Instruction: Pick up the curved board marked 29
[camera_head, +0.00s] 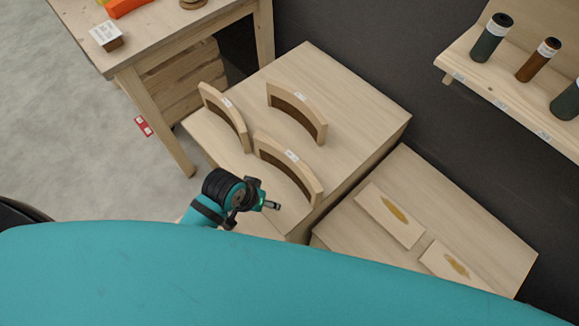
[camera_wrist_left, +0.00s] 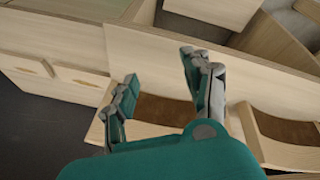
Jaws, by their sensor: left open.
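Three curved wooden boards stand on edge on a low wooden block (camera_head: 345,85) in the head view: a left one (camera_head: 222,108), a back one (camera_head: 312,117) and a front one (camera_head: 308,180). Each has a dark inner face and a small white label, too small to read, so I cannot tell which is 29. My left gripper (camera_head: 272,205) is just in front of the front board, apart from the other two. In the left wrist view its fingers (camera_wrist_left: 165,88) are spread, with one curved board (camera_wrist_left: 168,110) behind them and another (camera_wrist_left: 285,150) to the right.
A wooden workbench (camera_head: 180,35) stands at the upper left. A lower wooden platform (camera_head: 440,205) with two flat stained boards is at the right. A shelf (camera_head: 500,90) with several dark cylinders is at the upper right. My teal body fills the bottom.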

